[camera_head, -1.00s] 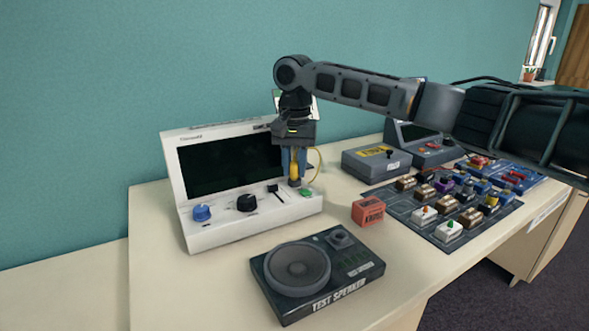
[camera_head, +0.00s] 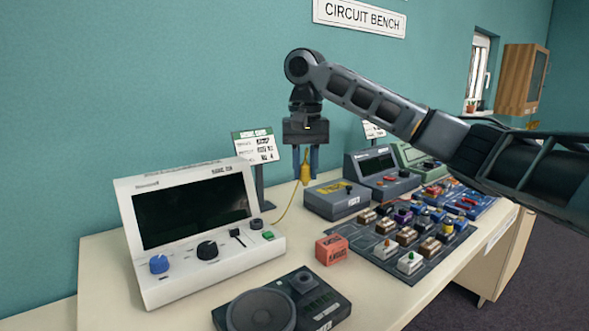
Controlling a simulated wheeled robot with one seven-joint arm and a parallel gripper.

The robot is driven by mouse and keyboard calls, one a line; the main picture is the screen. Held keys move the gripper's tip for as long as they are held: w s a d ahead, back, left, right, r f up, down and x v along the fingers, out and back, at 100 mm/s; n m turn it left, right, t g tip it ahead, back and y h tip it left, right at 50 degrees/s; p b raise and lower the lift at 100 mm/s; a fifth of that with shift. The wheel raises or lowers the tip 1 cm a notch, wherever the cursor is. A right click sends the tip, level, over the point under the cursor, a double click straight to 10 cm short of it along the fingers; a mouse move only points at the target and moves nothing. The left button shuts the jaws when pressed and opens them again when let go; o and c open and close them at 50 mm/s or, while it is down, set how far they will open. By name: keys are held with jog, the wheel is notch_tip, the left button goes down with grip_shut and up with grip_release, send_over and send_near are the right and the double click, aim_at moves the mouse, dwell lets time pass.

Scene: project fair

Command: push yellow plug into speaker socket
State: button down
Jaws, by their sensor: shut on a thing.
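My gripper (camera_head: 306,160) hangs pointing down and is shut on the yellow plug (camera_head: 305,173). The plug is held in the air above the table, to the right of the white console. A yellow cable (camera_head: 288,207) runs from the plug down to the right side of the white console (camera_head: 215,268). The dark test speaker (camera_head: 325,298) lies at the front of the table, with its lower part cut off by the frame. A round fitting that looks like its socket (camera_head: 302,280) is on its top, at the back. The plug is well apart from it.
An orange-red box (camera_head: 331,249) stands between the speaker and a board of colored blocks (camera_head: 385,255). A grey box with a yellow label (camera_head: 337,200) and a grey console (camera_head: 383,175) stand behind. A sign on a stand (camera_head: 255,146) is behind the white console.

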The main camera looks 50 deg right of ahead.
jog(key=s+a+f+n+p, duration=0.2)
jog(key=s+a+n, duration=0.1)
jog(key=s+a, duration=0.3)
jog(key=s+a+f+n+p, duration=0.2)
jog(key=s+a, duration=0.1)
jog(key=a, duration=0.4)
jog(key=f+b, duration=0.4)
jog(key=b, duration=0.1)
jog(key=shift+s+a+f, duration=0.15)
jog(key=shift+a+f, duration=0.1)
jog(key=shift+f, duration=0.15)
jog(key=shift+f+b, duration=0.55)
jog(key=shift+f, duration=0.4)
jog(key=shift+p, duration=1.05)
dwell(0.5)
jog(key=shift+f+b, duration=0.45)
jog(key=shift+f, duration=0.45)
dwell(1.3)
jog(key=shift+c, duration=1.6)
grip_release()
